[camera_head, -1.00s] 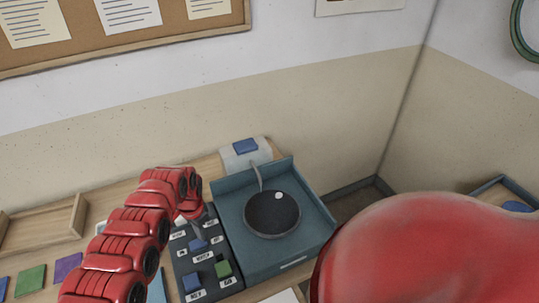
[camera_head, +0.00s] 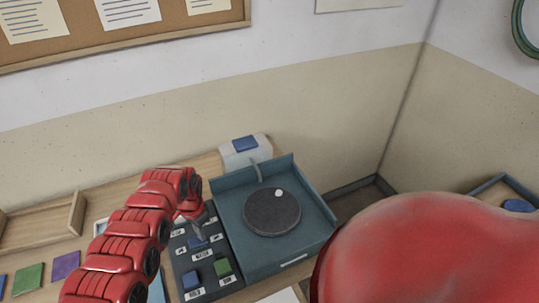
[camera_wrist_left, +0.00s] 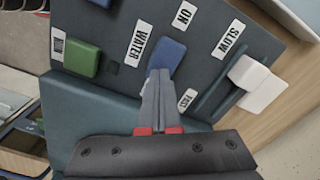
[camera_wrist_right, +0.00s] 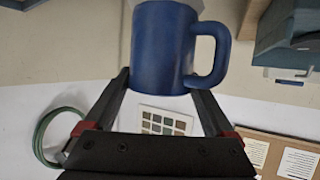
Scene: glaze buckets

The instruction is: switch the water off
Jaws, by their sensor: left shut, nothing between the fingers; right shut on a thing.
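The dark control panel (camera_head: 210,286) stands left of the blue wheel basin (camera_head: 228,211). The blue water switch (camera_wrist_left: 168,56) sits beside the WATER label in the left wrist view, with an ON label at one side. It is partly covered in the head view (camera_head: 197,243). My left gripper (camera_wrist_left: 158,73) is shut and empty, its tips right at this switch; whether they touch it I cannot tell. Which way the switch leans is unclear. The spout (camera_head: 255,168) points at the dark round wheel (camera_head: 272,213). My right gripper (camera_wrist_right: 163,94) is shut on a blue mug (camera_wrist_right: 160,50).
A green switch (camera_head: 222,266) and another blue switch (camera_head: 192,281) are close by on the panel. A white slider (camera_wrist_left: 257,85) is near the left fingers. Coloured tiles (camera_head: 66,266) and a wooden tray (camera_head: 42,225) lie to the left. My right arm hides the lower right.

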